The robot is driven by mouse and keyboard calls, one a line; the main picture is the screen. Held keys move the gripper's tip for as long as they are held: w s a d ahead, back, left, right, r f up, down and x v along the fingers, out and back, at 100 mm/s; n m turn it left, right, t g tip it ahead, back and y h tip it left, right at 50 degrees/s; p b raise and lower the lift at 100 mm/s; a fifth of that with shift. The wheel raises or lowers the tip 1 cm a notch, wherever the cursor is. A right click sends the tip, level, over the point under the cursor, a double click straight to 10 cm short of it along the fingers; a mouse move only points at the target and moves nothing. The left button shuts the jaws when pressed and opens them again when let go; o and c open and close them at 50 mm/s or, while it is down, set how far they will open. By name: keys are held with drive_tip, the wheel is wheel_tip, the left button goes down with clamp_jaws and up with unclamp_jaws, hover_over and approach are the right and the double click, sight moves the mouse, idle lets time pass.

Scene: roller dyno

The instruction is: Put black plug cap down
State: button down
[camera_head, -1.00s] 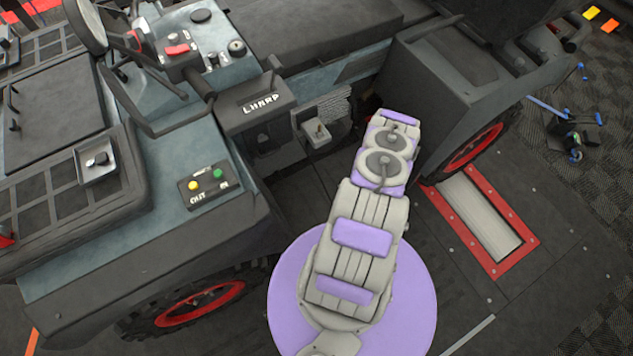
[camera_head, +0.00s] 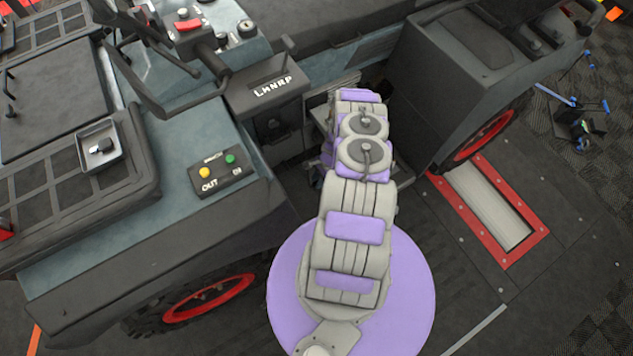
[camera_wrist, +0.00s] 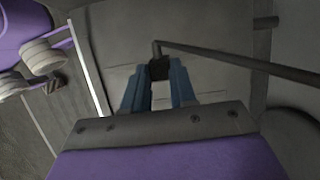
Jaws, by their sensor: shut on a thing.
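In the wrist view, my gripper (camera_wrist: 158,84) has two blue fingers shut on a small black piece, which appears to be the black plug cap (camera_wrist: 158,69). The cap sits between the fingertips, in front of a grey panelled surface. Part of it is hidden by the fingers. In the head view, my grey and purple arm reaches toward the vehicle's open cab area, and the arm itself hides my gripper and the cap.
A dark thin rod (camera_wrist: 240,60) runs right from near the cap. The vehicle has a winch box (camera_head: 222,174) with yellow and green buttons, a gear selector (camera_head: 272,88) marked LHNRP and a dark fender (camera_head: 470,70). A red-framed roller (camera_head: 490,205) lies in the floor at right.

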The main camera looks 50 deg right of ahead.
sight(316, 182)
drive_tip(key=shift+w+d+f, duration=0.1)
drive_tip(key=shift+w+d, duration=0.05)
drive_tip(key=shift+w, duration=0.35)
drive_tip(key=f, duration=0.1)
drive_tip(key=f+b, duration=0.2)
drive_tip(key=f, duration=0.1)
drive_tip(key=shift+w+d, duration=0.1)
drive_tip(key=shift+d, duration=0.25)
drive_tip(key=shift+a+r, duration=0.2)
drive_tip(key=shift+a, duration=0.15)
drive_tip(key=shift+f, duration=0.1)
drive_tip(key=c, duration=1.3)
unclamp_jaws()
drive_tip(key=shift+d, duration=0.1)
drive_tip(key=o, duration=0.4)
drive_tip(key=shift+d+f, duration=0.15)
drive_tip(key=shift+d, duration=0.1)
drive_tip(key=shift+a, duration=0.2)
